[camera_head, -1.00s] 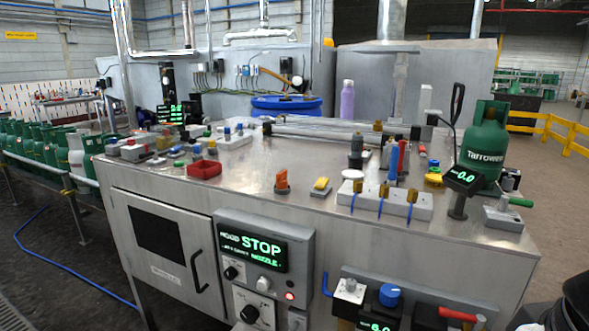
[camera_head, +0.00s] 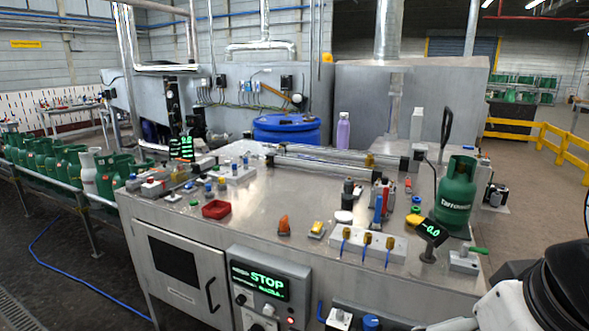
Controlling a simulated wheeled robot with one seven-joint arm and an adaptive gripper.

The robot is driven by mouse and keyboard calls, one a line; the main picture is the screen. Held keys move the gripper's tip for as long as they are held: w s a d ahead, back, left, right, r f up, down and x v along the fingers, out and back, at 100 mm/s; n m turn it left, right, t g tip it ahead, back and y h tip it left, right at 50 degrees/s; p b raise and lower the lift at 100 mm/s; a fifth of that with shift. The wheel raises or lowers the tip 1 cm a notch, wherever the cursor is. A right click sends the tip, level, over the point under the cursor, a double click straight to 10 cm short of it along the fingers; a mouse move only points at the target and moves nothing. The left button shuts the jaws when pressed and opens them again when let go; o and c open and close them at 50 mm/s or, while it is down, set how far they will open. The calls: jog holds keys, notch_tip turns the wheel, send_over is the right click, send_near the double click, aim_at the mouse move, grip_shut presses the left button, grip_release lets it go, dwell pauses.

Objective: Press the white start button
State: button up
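A grey control box (camera_head: 238,258) is mounted on the front of the steel bench, at the bottom centre of the head view. Its dark display (camera_head: 259,281) shows "STOP" in green letters. A small round white button (camera_head: 268,309) sits below the display, near the bottom edge of the picture. A small red light (camera_head: 290,320) is to its right, and a black knob (camera_head: 241,299) is to its left. Parts of my arm show in the lower right corner, well apart from the button. My gripper's fingers are not in view.
The steel bench top (camera_head: 265,213) carries a red tray (camera_head: 216,209), grey blocks with valves (camera_head: 367,240) and a green gas cylinder (camera_head: 457,196). A cabinet door with a black handle (camera_head: 211,296) is left of the control box. Floor shows at the lower left.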

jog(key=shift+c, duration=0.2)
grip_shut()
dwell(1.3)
